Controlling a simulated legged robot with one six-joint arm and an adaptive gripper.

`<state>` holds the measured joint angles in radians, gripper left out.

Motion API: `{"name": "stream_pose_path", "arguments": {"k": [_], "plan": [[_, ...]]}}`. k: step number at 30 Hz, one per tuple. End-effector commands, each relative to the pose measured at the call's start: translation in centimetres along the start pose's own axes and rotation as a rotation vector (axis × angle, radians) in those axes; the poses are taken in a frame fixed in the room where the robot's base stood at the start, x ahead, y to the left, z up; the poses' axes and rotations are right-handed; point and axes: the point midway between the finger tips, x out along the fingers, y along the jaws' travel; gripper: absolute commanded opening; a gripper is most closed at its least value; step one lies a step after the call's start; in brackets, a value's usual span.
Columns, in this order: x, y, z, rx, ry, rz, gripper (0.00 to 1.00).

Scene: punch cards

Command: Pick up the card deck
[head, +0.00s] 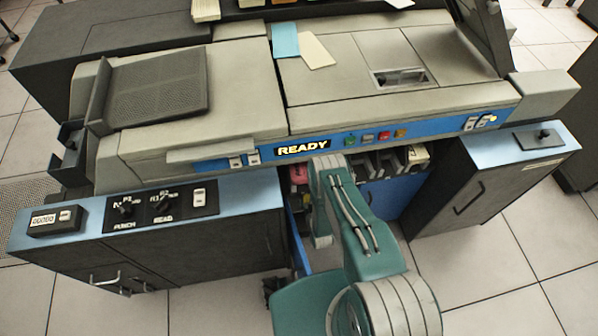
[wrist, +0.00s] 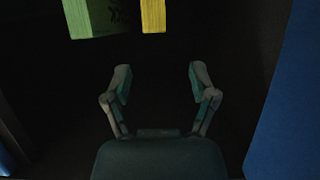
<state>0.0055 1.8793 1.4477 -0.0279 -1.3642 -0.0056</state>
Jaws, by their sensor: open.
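In the wrist view my gripper (wrist: 160,82) is open and empty, its two fingers spread in a dark space. Ahead of it, at the top edge, is a green block with dark marks (wrist: 97,18), which looks like a card deck. A narrower yellow block (wrist: 153,15) stands to its right. Both are cut off by the frame and apart from the fingers. In the head view my arm reaches into the opening under the machine (head: 400,120), and my gripper is hidden there.
A blue wall (wrist: 287,110) is close on the right in the wrist view. In the head view, dark cabinets (head: 150,245) (head: 490,185) flank the opening. Dividers (head: 390,160) and a pink item (head: 299,174) show under the READY panel. Loose cards (head: 317,50) lie on top.

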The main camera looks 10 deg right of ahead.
Motion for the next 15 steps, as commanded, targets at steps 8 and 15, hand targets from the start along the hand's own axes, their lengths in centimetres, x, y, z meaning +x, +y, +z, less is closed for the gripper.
{"name": "stream_pose_path", "arguments": {"k": [8, 15], "plan": [[2.9, 0.0, 0.0, 0.000, 0.003, 0.000, 0.74], [5.4, 0.0, 0.0, 0.000, 0.001, 0.000, 0.74]]}}
